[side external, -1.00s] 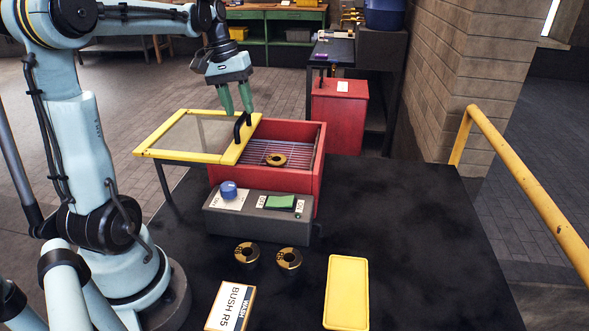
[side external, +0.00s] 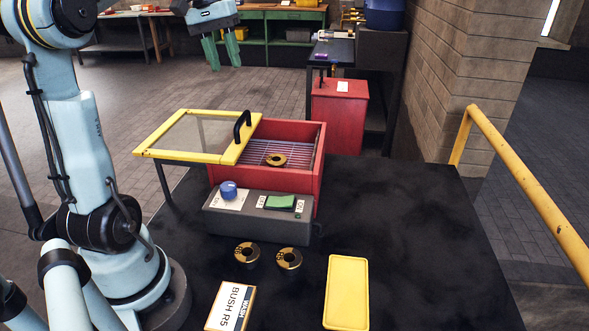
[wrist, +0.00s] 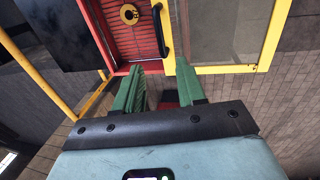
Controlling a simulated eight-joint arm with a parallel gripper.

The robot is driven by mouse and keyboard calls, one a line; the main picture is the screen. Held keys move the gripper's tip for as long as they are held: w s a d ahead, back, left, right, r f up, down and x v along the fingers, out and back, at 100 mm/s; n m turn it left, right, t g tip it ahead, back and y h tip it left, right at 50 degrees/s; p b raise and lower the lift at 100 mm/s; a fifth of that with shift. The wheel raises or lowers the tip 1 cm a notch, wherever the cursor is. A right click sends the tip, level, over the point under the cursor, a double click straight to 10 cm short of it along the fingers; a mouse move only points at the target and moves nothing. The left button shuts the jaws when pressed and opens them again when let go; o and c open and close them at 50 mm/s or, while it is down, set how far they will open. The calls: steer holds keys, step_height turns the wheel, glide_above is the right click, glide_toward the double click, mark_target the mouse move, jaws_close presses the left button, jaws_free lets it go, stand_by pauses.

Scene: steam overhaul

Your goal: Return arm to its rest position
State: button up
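My gripper (side external: 222,54) is raised well above and behind the red washer box, at the upper left of the side external view. Its two green fingers stand apart with nothing between them; in the wrist view the gripper (wrist: 168,90) is also open and empty. The red box (side external: 318,165) has its yellow-framed glass lid (side external: 185,153) slid to the left, so the rack is partly uncovered. The black lid handle (side external: 239,133) is clear of my fingers. A brass bushing (side external: 275,160) lies on the rack inside the box; it also shows in the wrist view (wrist: 129,14).
A grey control panel (side external: 257,225) with a blue knob (side external: 229,190) and green button fronts the box. A yellow rail (side external: 525,193) stands at right.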

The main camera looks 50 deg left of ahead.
steer(key=d+f+m+t, duration=0.2)
steer(key=d+f, duration=0.3)
steer(key=d, duration=0.3)
steer(key=s+d+f+m+t+y, duration=0.1)
steer(key=d+f+m, duration=0.3)
steer(key=d, duration=0.4)
steer(key=d+f+m+t, duration=0.2)
steer(key=d+f+m, duration=0.1)
steer(key=d+f, duration=0.3)
steer(key=shift+s+d+f+t+y, duration=0.1)
steer(key=shift+s+d+t+y, duration=0.05)
steer(key=shift+d, duration=0.4)
steer(key=shift+s+d+f+t+y, duration=0.1)
steer(key=shift+s+d+t+y, duration=0.05)
steer(key=shift+d, duration=0.4)
steer(key=shift+r, duration=0.1)
